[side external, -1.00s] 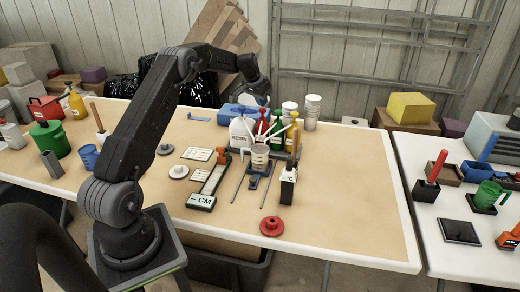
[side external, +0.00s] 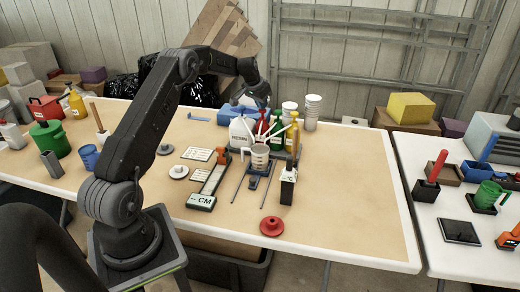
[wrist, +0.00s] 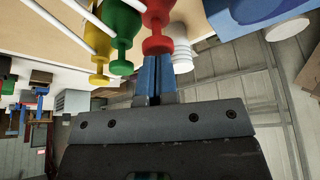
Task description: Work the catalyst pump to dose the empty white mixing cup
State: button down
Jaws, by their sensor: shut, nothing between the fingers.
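Red (side external: 263,123), green (side external: 277,131) and yellow (side external: 290,137) pump bottles stand in a row near the table's back, with pale spouts pointing forward. I cannot read which holds catalyst. The wrist view shows red (wrist: 158,30), green (wrist: 123,25) and yellow (wrist: 98,45) pump tops. My gripper (wrist: 153,62) is shut and empty, its blue fingertips close to the red pump's head; I cannot tell whether they touch.
A white resin jug (side external: 241,136) stands left of the red pump. White cup stacks (side external: 313,107) stand behind the pumps to the right. A labelled black holder (side external: 288,186) is right of the mixing cup. The table's front right is clear except for a red disc (side external: 271,226).

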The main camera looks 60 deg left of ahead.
jog(key=shift+f, duration=1.25)
jog(key=shift+r, duration=2.05)
jog(key=shift+f, duration=0.1)
jog(key=shift+f, duration=1.95)
jog(key=shift+r, duration=2.05)
